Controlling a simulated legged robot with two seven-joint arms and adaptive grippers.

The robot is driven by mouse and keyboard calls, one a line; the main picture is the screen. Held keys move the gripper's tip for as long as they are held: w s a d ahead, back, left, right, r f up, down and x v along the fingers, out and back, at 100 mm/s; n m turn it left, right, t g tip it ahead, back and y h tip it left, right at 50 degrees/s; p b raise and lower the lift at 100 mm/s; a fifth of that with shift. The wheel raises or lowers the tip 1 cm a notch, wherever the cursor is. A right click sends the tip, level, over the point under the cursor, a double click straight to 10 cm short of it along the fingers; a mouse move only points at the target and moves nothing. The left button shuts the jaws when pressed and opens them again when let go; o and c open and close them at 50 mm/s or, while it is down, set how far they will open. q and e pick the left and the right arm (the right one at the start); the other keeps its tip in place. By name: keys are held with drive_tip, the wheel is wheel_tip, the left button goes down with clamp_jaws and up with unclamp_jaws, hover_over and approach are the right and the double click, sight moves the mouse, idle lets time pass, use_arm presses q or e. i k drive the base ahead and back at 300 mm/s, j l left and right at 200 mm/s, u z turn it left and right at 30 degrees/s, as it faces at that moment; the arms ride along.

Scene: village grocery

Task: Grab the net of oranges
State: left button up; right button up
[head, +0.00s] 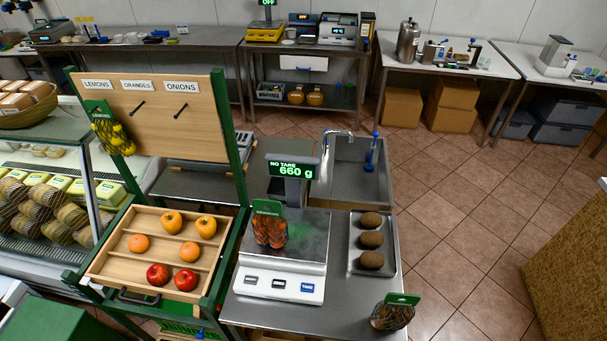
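A net with a green label tag (269,230) stands upright on the scale's plate; its contents look orange-red through dark mesh. A second green-tagged net (391,316) with dark, brownish contents lies at the front right corner of the steel counter. The labels on both are too small to read, so I cannot tell for certain which holds oranges. The wooden board (150,115) has hooks under LEMONS, ORANGES and ONIONS signs; the lemon net (114,135) hangs at the left, and the other two hooks are empty. Neither of my grippers is in view.
The scale (282,283) shows 660 g and NO TARE on its raised display (292,167). A steel tray (372,270) with three brown kiwi-like fruits is right of it. A wooden fruit crate (125,266) stands left. A sink (352,180) is behind; tiled floor is free at right.

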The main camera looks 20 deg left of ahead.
sight(267, 230)
drive_tip(key=u, duration=0.35)
drive_tip(key=j+u, duration=0.15)
drive_tip(key=u, duration=0.6)
drive_tip(key=j+z, duration=0.1)
drive_tip(key=z, duration=0.2)
drive_tip(key=k+j+z, duration=0.1)
drive_tip(key=j+z, duration=0.3)
drive_tip(key=k+j+z, duration=0.1)
drive_tip(key=z, duration=0.35)
drive_tip(key=k+j+z, duration=0.2)
drive_tip(key=z, duration=0.2)
drive_tip(key=k+j, duration=0.1)
drive_tip(key=j, duration=0.15)
drive_tip(key=i, duration=0.45)
